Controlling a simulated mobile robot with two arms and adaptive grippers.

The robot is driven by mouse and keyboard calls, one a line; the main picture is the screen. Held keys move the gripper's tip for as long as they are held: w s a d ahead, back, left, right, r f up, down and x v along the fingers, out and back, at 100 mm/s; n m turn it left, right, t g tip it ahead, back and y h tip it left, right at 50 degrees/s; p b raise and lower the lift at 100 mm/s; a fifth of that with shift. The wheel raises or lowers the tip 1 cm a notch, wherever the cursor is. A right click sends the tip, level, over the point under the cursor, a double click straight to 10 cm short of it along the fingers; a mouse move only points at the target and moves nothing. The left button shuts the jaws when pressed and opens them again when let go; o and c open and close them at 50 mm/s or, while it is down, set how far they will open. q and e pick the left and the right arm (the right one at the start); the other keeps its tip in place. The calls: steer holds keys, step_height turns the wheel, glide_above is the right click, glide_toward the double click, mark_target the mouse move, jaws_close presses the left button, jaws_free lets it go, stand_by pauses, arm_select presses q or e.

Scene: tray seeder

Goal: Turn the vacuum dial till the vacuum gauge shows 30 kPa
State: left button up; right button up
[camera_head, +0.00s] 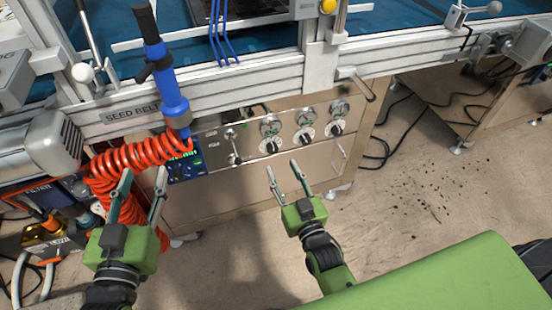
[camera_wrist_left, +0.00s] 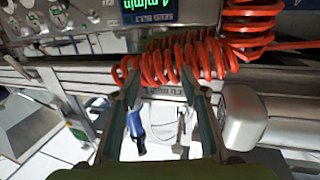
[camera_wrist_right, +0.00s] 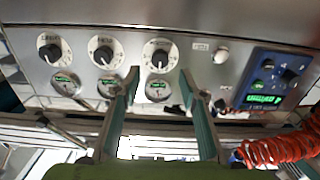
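Three black dials with white scales sit in a row on the steel panel, each with a round gauge. In the head view they are the left dial (camera_head: 271,146), the middle dial (camera_head: 305,132) and the right dial (camera_head: 335,128). Their labels and needle readings are too small to tell, so I cannot tell which is the vacuum dial. My right gripper (camera_head: 284,167) is open and empty in front of the panel. In the right wrist view, the rightmost dial (camera_wrist_right: 158,53) and its gauge (camera_wrist_right: 158,88) line up between its fingers. My left gripper (camera_head: 145,171) is open and empty.
An orange coiled hose (camera_head: 125,165) hangs behind my left gripper, below a blue tool (camera_head: 165,75). A lit control display (camera_wrist_right: 268,88) and toggle switches are beside the dials. The conveyor frame (camera_head: 230,85) overhangs the panel. Open floor (camera_head: 410,190) lies to the right.

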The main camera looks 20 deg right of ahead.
mark_target(274, 152)
steer(key=w+b, duration=0.1)
steer(key=w, duration=0.4)
steer(key=shift+w+a, duration=0.1)
steer(key=shift+w, duration=0.4)
arm_select(q)
step_height(274, 152, up, 8)
steer(key=t+h, duration=0.1)
steer(key=t, duration=0.3)
steer(key=shift+s+d, duration=0.4)
arm_select(e)
jaws_close()
